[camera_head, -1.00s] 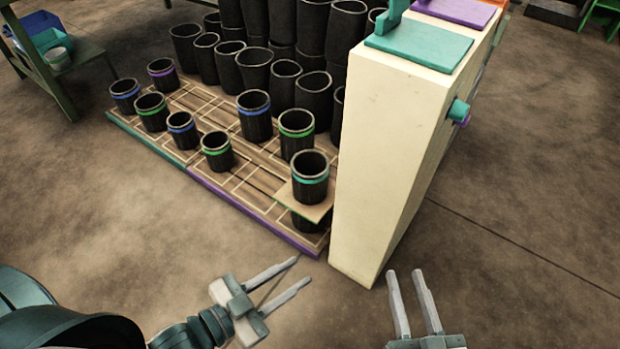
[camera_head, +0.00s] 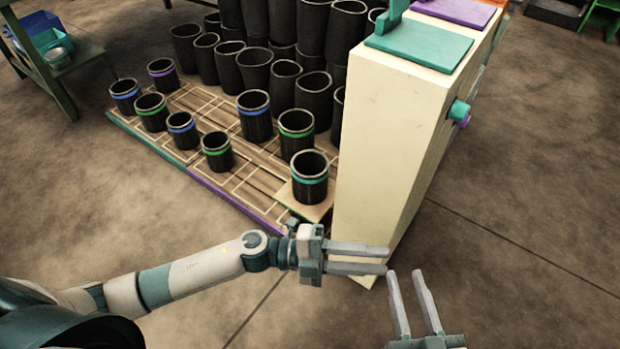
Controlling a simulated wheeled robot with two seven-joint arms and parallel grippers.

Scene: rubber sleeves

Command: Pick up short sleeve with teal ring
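The black sleeve with a teal ring (camera_head: 310,190) stands upright on a small tan board (camera_head: 322,210) at the pallet's near right corner, beside the cream cabinet. My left gripper (camera_head: 388,259) is open and empty, just below and right of the sleeve in the picture. Its fingers point right, across the cabinet's lower front, apart from the sleeve. My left wrist hides the area under the board. My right gripper (camera_head: 405,272) is open and empty at the bottom, fingers pointing up the picture, close to the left fingertips in the picture.
Several sleeves with green, blue or purple rings stand on the pallet (camera_head: 240,185), including a green-ringed one (camera_head: 296,138) behind the teal one. Plain black sleeves (camera_head: 285,85) crowd behind. The cream cabinet (camera_head: 390,150) blocks the right side. Floor at the front left is clear.

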